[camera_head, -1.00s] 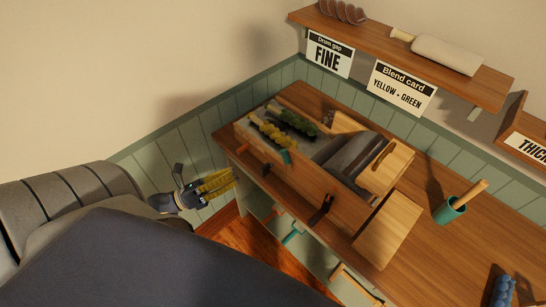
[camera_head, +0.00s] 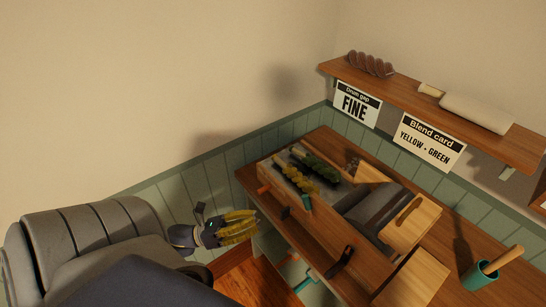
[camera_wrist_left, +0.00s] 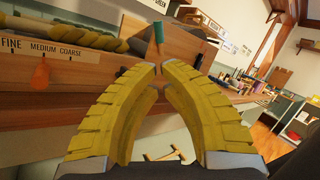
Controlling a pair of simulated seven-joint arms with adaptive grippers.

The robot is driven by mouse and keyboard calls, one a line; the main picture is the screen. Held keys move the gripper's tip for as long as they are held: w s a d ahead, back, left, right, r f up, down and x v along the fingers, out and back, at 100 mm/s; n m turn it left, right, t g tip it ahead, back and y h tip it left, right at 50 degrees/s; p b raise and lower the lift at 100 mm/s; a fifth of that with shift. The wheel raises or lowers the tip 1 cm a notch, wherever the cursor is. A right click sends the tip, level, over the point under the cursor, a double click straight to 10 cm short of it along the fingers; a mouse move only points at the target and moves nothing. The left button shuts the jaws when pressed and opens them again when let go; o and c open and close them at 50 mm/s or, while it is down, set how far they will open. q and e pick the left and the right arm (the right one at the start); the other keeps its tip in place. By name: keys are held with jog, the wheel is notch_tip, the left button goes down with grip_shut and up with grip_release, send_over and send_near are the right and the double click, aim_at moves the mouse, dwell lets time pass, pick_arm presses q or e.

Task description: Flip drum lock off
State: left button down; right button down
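The drum carder is a wooden box (camera_head: 322,222) on the bench, with a dark drum area on top. On its front side are an orange lever (camera_head: 264,188), a small dark piece (camera_head: 285,212), a teal piece (camera_head: 306,202) and a black latch-like part (camera_head: 340,262). I cannot tell which is the drum lock. In the left wrist view the orange lever (camera_wrist_left: 40,76) hangs by a FINE, MEDIUM, COARSE label, and a teal peg (camera_wrist_left: 158,34) stands beyond my fingertips. My left gripper (camera_head: 254,224) is left of the carder, apart from it, its yellow fingertips (camera_wrist_left: 160,72) nearly together and empty.
Yellow and green fibre rolls (camera_head: 312,170) lie on the carder. A teal cup (camera_head: 478,276) and wooden boards (camera_head: 412,222) stand on the bench (camera_head: 455,240) to the right. A shelf (camera_head: 430,100) hangs above.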

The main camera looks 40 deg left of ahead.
aim_at(308, 207)
pick_arm(q)
jog(key=x, duration=1.3)
jog(key=shift+d+r, duration=0.1)
jog(key=shift+d, duration=0.05)
